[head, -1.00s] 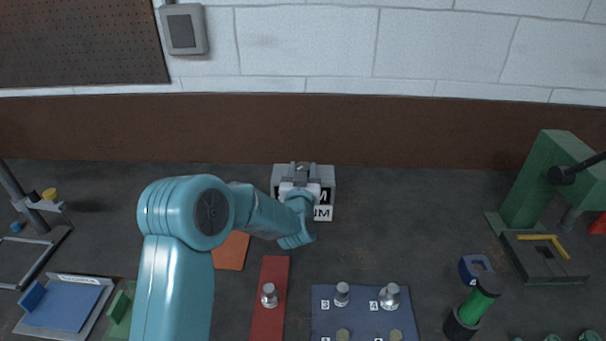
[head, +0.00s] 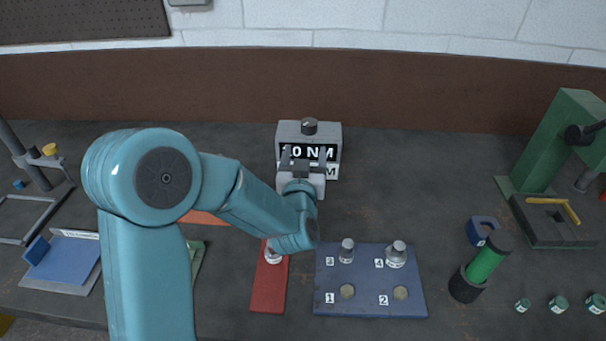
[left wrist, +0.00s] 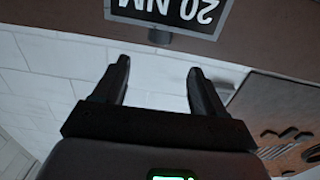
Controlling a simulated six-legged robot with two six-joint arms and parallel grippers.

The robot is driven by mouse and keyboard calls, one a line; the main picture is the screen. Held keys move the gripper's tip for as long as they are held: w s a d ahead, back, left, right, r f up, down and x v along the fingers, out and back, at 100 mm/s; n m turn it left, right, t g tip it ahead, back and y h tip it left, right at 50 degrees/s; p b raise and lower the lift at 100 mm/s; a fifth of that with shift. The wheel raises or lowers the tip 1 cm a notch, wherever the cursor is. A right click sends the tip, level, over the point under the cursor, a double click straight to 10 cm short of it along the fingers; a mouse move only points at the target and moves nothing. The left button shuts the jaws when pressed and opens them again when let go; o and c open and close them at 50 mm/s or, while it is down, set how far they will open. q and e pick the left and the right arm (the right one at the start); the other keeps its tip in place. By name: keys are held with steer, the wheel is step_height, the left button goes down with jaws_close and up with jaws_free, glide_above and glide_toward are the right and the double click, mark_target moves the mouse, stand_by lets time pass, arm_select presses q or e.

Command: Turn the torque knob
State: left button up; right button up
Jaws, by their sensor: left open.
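The torque knob (head: 310,126) is a small dark cylinder on top of a grey box (head: 291,131) at the back middle of the bench. The box's black display is partly covered by my gripper in the head view; in the left wrist view the display (left wrist: 172,10) reads 20 NM upside down. The knob also shows there (left wrist: 160,37), ahead of the fingertips and in line with the gap. My left gripper (head: 304,160) is open and empty, in front of the box, apart from the knob. Its fingers also show in the left wrist view (left wrist: 158,66).
A blue board (head: 370,308) with metal pieces and a red strip (head: 267,297) lie in front. A green press (head: 545,150) and a green cylinder in a black cup (head: 467,289) stand right. A blue tray (head: 65,262) lies left. The bench right of the box is clear.

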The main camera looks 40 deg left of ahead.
arm_select(q)
steer(key=shift+b+v, duration=0.3)
steer(key=shift+v, duration=1.95)
